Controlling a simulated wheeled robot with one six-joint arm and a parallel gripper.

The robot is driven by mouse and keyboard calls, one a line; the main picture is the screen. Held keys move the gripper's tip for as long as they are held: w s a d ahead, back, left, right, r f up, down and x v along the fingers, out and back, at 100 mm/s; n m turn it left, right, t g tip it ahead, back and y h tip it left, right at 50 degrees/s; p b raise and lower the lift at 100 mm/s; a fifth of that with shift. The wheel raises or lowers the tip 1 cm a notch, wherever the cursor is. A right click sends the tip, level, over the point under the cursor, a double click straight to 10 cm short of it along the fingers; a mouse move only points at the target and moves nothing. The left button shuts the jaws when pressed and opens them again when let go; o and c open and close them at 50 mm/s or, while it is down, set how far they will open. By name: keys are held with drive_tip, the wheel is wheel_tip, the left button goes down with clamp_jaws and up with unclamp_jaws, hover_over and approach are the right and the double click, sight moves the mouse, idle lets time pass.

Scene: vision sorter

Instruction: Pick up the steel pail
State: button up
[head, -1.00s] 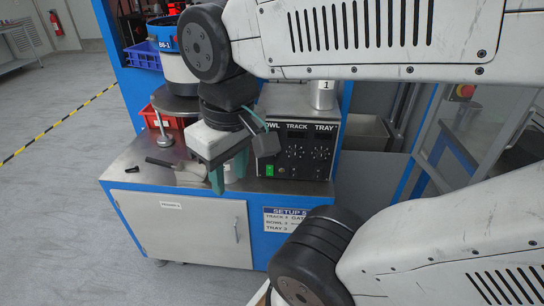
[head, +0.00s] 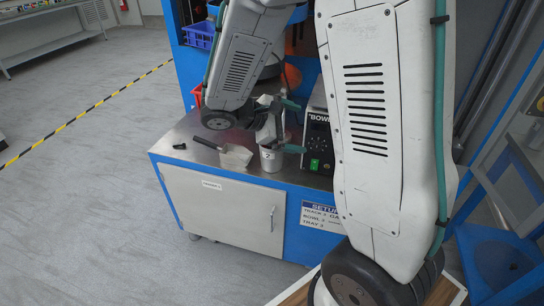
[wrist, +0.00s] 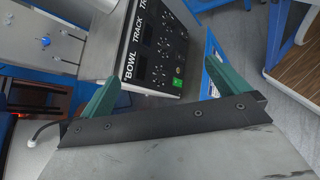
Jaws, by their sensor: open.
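A small steel pail (head: 270,160) stands upright on the steel counter, between a scoop and the control box. My gripper (head: 298,126) is just above and beside it, turned sideways with its fingers toward the control box. The two teal fingers are apart and hold nothing. The lower finger is close over the pail; I cannot tell whether they touch. In the wrist view my gripper (wrist: 170,82) has the control box front between its fingers, and the counter pail is not recognisable.
The control box (head: 318,140) stands right of the pail, partly behind my arm. A scoop (head: 236,156) with a dark handle lies to the left, with a small black part (head: 180,146) further left. Blue machine posts rise behind.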

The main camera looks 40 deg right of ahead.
sight(267, 162)
drive_tip(key=w+f+n+t+h, duration=0.1)
drive_tip(key=w+f+n+t, duration=0.2)
drive_tip(key=f, duration=0.5)
drive_tip(key=w+f+n+t+h, duration=0.1)
drive_tip(key=w+f+n+t, duration=0.2)
drive_tip(key=w+f+n, duration=0.3)
drive_tip(key=w+a+f+n+t, duration=0.1)
drive_tip(key=w+f+n+t, duration=0.3)
drive_tip(key=f, duration=0.5)
drive_tip(key=shift+w+a+f+n+h, duration=0.1)
drive_tip(key=shift+w+f+n+h, duration=0.35)
drive_tip(key=shift+n, duration=0.35)
drive_tip(key=shift+w+d+f, duration=0.2)
drive_tip(key=shift+y, duration=0.25)
drive_tip(key=x, duration=0.7)
drive_tip(key=shift+w+d+r, duration=0.1)
drive_tip(key=shift+w+d, duration=0.05)
drive_tip(key=shift+w, duration=0.05)
drive_tip(key=c, duration=1.5)
drive_tip(key=shift+c, duration=1)
drive_tip(key=shift+r, duration=0.1)
